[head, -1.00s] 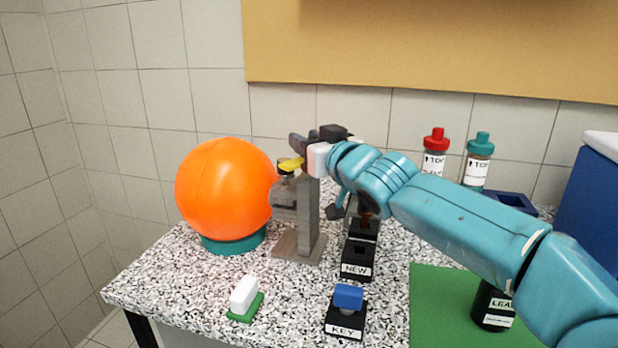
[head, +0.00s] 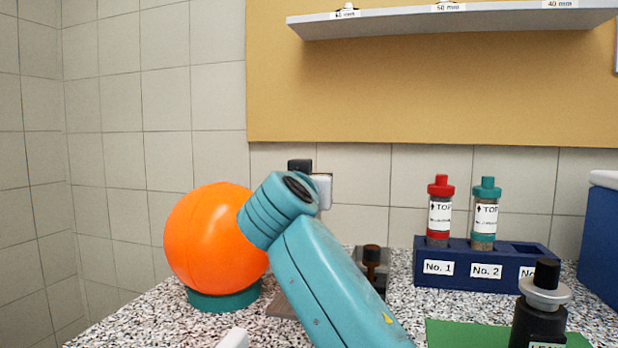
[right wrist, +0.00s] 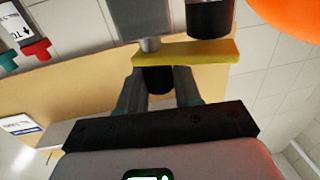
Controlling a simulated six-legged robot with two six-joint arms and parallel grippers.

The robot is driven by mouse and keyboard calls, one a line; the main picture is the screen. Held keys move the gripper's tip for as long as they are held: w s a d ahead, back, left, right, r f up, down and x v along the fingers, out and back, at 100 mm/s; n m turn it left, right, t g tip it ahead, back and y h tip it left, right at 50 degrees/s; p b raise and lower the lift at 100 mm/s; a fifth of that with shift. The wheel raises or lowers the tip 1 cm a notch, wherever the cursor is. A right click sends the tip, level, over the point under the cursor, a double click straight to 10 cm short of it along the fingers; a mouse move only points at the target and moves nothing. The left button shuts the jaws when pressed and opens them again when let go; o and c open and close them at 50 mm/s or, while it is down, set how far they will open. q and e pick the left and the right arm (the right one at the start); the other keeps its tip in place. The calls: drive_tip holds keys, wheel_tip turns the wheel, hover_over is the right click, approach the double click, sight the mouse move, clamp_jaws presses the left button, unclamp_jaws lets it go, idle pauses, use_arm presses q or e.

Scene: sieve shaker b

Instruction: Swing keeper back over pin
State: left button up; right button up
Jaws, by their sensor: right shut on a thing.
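The yellow keeper (right wrist: 190,57) shows in the right wrist view as a flat bar with a short dark knob (right wrist: 157,80). My right gripper (right wrist: 158,76) is shut on this knob, one finger on each side. The bar lies against a grey post (right wrist: 150,44) near its left end and beside a dark cylinder (right wrist: 208,18) near its right part. I cannot tell which is the pin, or whether the bar touches the dark cylinder. In the head view my right arm hides the keeper and most of its stand. My left gripper is in neither view.
An orange ball (head: 212,238) on a teal ring (head: 225,299) stands close left of my right arm. A blue rack (head: 455,251) with red- and teal-capped bottles stands to the right. A dark bottle (head: 539,318) stands at the front right. A shelf (head: 450,20) hangs above.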

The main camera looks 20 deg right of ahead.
drive_tip(key=m+g+h+p, duration=0.1)
drive_tip(key=p, duration=0.1)
drive_tip(key=m+g+h+p, duration=0.1)
drive_tip(key=h+p, duration=0.1)
drive_tip(key=shift+w+a+r+m+h, duration=0.1)
drive_tip(key=shift+a+m+h, duration=0.05)
drive_tip(key=shift+m+h, duration=0.2)
drive_tip(key=shift+m+g+h+p, duration=0.65)
drive_tip(key=shift+g+p, duration=0.2)
drive_tip(key=shift+g, duration=0.05)
drive_tip(key=shift+f, duration=0.2)
drive_tip(key=shift+f, duration=0.1)
drive_tip(key=o, duration=0.9)
drive_tip(key=shift+o, duration=0.2)
